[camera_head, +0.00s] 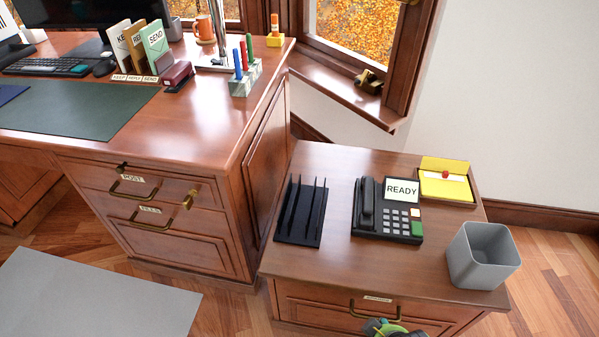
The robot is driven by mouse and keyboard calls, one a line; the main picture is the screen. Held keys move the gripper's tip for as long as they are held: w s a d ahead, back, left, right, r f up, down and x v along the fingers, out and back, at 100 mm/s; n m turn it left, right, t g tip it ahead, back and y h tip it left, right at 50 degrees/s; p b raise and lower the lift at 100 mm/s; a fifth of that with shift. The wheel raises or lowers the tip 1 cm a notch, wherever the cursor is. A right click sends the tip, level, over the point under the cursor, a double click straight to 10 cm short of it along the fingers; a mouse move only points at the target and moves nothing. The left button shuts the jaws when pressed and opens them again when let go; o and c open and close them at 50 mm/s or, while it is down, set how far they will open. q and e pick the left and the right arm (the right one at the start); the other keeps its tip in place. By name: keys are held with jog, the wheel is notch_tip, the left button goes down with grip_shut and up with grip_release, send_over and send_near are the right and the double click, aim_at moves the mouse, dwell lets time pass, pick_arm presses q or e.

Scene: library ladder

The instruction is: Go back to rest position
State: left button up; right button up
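Neither of my grippers shows its fingers in the head view. A small green and dark rounded piece, most likely part of my own arm, pokes in at the bottom edge in front of the side cabinet (330,268). It is cut off by the frame, and I cannot tell what it belongs to. The large wooden desk (190,140) stands at the left, with its drawers (165,195) looking shut.
The side cabinet carries a black rack (302,210), a phone with a READY card (385,208), a yellow note tray (447,184) and a grey bin (483,256) near its right edge. A grey mat (90,295) lies on the floor. Open floor shows at the right.

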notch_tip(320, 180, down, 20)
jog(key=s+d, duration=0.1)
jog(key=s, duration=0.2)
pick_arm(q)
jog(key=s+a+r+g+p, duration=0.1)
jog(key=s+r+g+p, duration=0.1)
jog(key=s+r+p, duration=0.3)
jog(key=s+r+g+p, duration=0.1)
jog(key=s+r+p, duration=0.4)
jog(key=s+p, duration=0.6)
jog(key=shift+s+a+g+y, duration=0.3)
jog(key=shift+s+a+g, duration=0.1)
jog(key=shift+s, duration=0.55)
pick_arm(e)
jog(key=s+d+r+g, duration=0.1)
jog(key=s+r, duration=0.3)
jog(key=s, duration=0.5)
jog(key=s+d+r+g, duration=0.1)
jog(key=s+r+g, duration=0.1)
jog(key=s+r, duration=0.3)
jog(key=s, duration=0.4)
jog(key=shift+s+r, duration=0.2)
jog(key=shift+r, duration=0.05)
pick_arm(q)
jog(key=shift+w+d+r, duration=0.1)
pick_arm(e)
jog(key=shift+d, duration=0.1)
